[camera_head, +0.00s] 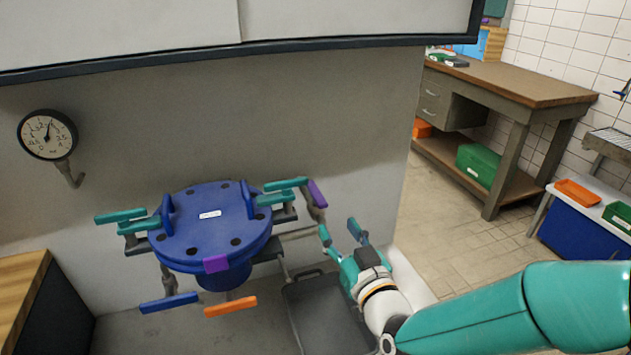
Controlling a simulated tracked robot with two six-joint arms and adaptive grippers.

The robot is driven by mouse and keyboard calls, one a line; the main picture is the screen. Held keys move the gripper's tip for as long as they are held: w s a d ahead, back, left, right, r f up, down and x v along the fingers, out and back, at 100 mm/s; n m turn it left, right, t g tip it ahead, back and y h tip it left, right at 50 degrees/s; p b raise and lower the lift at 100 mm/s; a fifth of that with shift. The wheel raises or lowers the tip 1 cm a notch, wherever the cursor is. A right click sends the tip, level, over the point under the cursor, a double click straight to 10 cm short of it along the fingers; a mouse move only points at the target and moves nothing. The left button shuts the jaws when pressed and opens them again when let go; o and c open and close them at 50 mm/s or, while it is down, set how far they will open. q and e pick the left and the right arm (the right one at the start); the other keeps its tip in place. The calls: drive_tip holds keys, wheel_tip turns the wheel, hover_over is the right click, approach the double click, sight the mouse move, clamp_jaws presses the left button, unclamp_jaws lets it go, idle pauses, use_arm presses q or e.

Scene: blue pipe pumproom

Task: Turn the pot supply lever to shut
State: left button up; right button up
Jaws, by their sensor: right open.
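A round blue pot (205,232) with a bolted lid and a small white label stands by the grey wall. Several levers show around it: a blue lever (168,302) and an orange lever (230,307) below, a purple lever (317,193) on a grey pipe at right, and teal handles (122,216) at the sides. I cannot tell which is the pot supply lever; no readable name shows. My right gripper (339,231) is open and empty, right of the pot and below the purple lever, apparently apart from it. My left gripper is not in view.
A round gauge (47,134) hangs on the wall at left. A dark tray-like object (325,310) lies below my right gripper. A wooden bench (22,290) edges the lower left. A workbench (510,82) stands at back right, with clear tiled floor (455,245) before it.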

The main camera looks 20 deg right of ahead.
sight(316, 191)
drive_tip(key=w+p, duration=0.2)
drive_tip(key=w, duration=1.2)
drive_tip(key=shift+a, duration=0.2)
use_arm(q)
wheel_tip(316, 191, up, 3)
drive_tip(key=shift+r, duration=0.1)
use_arm(e)
clamp_jaws()
